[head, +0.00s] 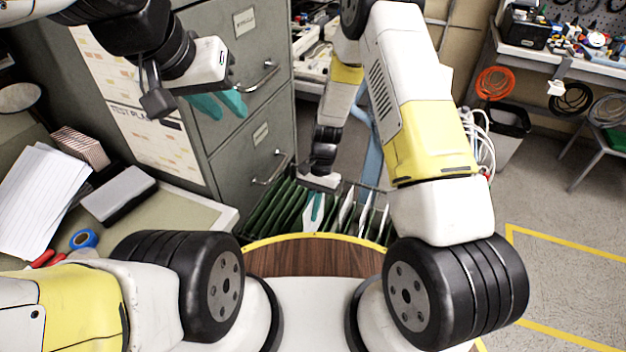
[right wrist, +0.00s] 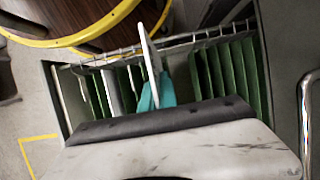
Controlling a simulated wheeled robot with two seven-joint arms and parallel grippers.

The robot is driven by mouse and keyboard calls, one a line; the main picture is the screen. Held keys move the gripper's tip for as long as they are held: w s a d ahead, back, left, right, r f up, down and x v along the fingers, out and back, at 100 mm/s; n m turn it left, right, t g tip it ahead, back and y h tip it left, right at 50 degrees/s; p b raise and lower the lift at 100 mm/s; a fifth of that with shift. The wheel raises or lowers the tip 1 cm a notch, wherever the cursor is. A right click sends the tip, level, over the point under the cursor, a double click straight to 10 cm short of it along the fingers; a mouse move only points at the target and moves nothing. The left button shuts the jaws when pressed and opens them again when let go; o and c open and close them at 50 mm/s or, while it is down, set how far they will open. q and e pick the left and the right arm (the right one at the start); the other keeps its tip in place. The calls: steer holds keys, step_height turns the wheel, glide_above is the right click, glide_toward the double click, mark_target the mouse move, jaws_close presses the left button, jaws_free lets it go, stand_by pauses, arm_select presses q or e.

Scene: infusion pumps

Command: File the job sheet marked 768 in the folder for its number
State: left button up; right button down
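An open file drawer of green hanging folders (head: 268,212) stands in front of me, with several white sheets or dividers among the folders. My right gripper (head: 316,208) points down into the drawer. In the right wrist view its teal fingers (right wrist: 156,96) are shut on a thin white sheet (right wrist: 151,55), seen nearly edge-on. The sheet's lower part is hidden by the gripper, and no number can be read on it. Green folders (right wrist: 225,75) stand on both sides of it. My left gripper (head: 220,103) is open and empty, in front of the grey cabinet.
A grey filing cabinet (head: 237,150) with handles rises behind the drawer at left. A desk at left holds white paper (head: 38,200), a dark-and-white box (head: 118,194) and blue tape (head: 84,239). A workbench (head: 560,58) stands far right.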

mark_target(313, 230)
steer(key=shift+f, duration=4.75)
steer(key=shift+s+f, duration=0.1)
steer(key=shift+f, duration=1.25)
steer(key=c, duration=1.6)
jaws_free()
steer(key=shift+o, duration=0.2)
steer(key=shift+v, duration=4)
